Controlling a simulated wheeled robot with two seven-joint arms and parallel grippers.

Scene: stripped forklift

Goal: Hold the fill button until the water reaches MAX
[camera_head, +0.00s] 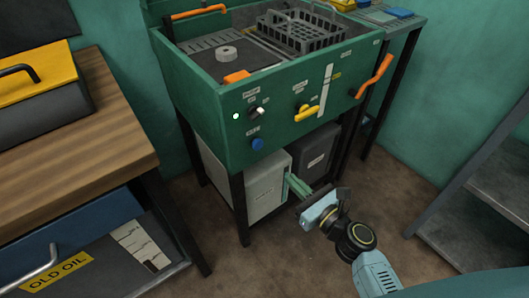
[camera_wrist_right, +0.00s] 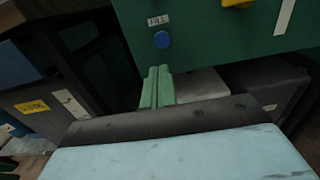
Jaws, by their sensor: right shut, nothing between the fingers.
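The blue fill button (camera_head: 257,144) sits low on the front panel of the green wash tank (camera_head: 225,135), under a small label. In the right wrist view the button (camera_wrist_right: 161,40) shows below a label reading FILL. My right gripper (camera_head: 291,181) is below and to the right of the button in the head view, apart from it. Its green fingers (camera_wrist_right: 157,85) are shut with nothing between them and point up toward the panel. A white vertical level strip (camera_head: 326,90) with a small yellow mark is on the panel. I cannot read the water level. My left gripper is out of view.
A light grey box (camera_head: 264,187) and a dark box (camera_head: 314,158) stand under the tank. A wooden bench (camera_head: 85,140) is at left, metal shelves (camera_head: 490,190) at right.

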